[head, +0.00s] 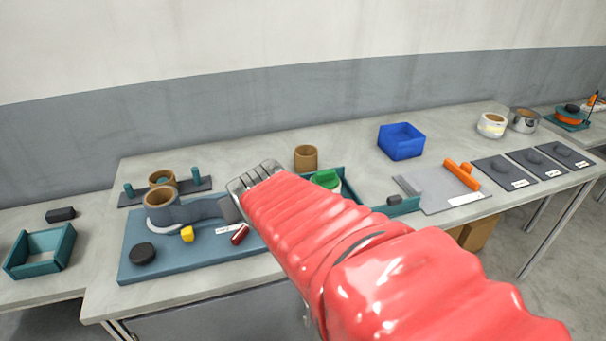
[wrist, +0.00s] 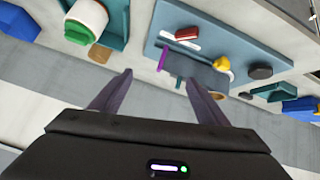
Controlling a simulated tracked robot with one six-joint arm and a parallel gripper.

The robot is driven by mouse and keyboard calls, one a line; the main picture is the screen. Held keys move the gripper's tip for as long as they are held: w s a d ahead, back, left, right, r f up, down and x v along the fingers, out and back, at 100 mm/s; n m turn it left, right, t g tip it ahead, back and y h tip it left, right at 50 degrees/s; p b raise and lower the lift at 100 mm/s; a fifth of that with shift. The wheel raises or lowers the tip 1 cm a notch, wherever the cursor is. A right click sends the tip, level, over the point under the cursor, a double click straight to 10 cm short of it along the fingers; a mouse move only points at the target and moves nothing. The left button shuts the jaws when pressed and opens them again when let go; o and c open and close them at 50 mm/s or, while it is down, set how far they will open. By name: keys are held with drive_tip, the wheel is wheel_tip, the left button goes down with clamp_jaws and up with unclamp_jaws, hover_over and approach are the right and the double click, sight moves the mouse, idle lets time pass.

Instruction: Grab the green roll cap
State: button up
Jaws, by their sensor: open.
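The green roll cap (head: 327,178) sits on a white roll in a teal tray (head: 347,187), just right of my arm in the head view, which partly hides it. In the wrist view the green cap (wrist: 77,33) is at the upper left, on the end of the white roll (wrist: 90,13). My gripper (head: 246,188) is in the air over the bench, left of the cap. In the wrist view my gripper (wrist: 157,80) has its two fingers spread with nothing between them, and the cap lies outside them to the left.
A brown cardboard ring (head: 306,157) stands behind the cap. A blue mat (head: 190,266) with a dark puck (head: 143,253), a yellow piece (head: 187,234) and a red piece (head: 240,235) lies left. A blue bin (head: 401,141) stands at the back right. Bare bench lies around the bin.

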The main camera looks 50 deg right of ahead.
drive_tip(key=d+f+m+h, duration=0.1)
drive_tip(key=d+h, duration=0.1)
drive_tip(key=d, duration=0.8)
drive_tip(key=m+t, duration=0.2)
drive_tip(key=t, duration=0.2)
approach(328, 175)
drive_tip(key=w, duration=0.1)
drive_tip(key=shift+w+d+f, duration=0.1)
drive_tip(key=shift+d+f, duration=0.05)
drive_tip(key=shift+d, duration=0.1)
drive_tip(key=shift+x, duration=4.35)
drive_tip(key=shift+x, duration=2.6)
